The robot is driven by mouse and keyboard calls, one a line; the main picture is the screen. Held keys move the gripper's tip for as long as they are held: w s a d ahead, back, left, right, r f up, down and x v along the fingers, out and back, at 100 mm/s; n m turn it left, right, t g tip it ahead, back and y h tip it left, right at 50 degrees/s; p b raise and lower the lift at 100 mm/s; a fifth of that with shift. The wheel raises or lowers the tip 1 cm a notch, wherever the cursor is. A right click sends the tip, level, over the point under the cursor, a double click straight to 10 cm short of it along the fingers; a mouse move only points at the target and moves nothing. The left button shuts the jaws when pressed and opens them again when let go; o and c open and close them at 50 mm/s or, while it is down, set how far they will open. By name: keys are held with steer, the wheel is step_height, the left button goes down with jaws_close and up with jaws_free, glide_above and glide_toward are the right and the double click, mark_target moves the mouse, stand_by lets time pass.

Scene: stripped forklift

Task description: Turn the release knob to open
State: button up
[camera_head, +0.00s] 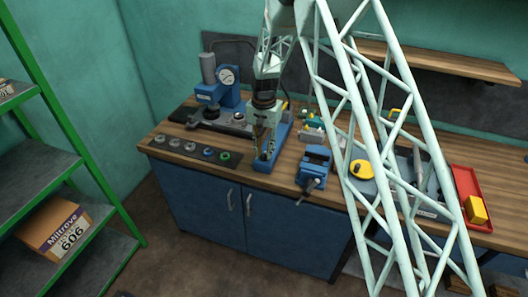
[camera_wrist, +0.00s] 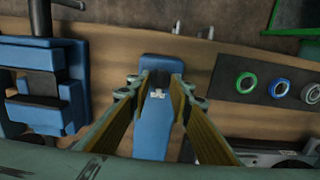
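My gripper (camera_head: 265,150) points down over a long blue base (camera_head: 283,140) on the wooden workbench. In the wrist view my gripper (camera_wrist: 161,82) has its two fingers apart. The blue base (camera_wrist: 155,135) shows between and below them. A small pale fitting (camera_wrist: 157,94) on the blue base lies in the gap between the fingers; I see no finger clearly touching it. I cannot tell whether this fitting is the release knob, and no other part is clearly recognisable as that knob. My gripper and arm hide part of the blue base in the head view.
A blue press with a dial gauge (camera_head: 227,76) stands at the left. A dark mat (camera_head: 172,157) holds several rings. A blue vise (camera_head: 314,160) stands to the right of my gripper. Farther right are a yellow disc (camera_head: 361,170) and a red tray (camera_head: 465,181).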

jaws_close()
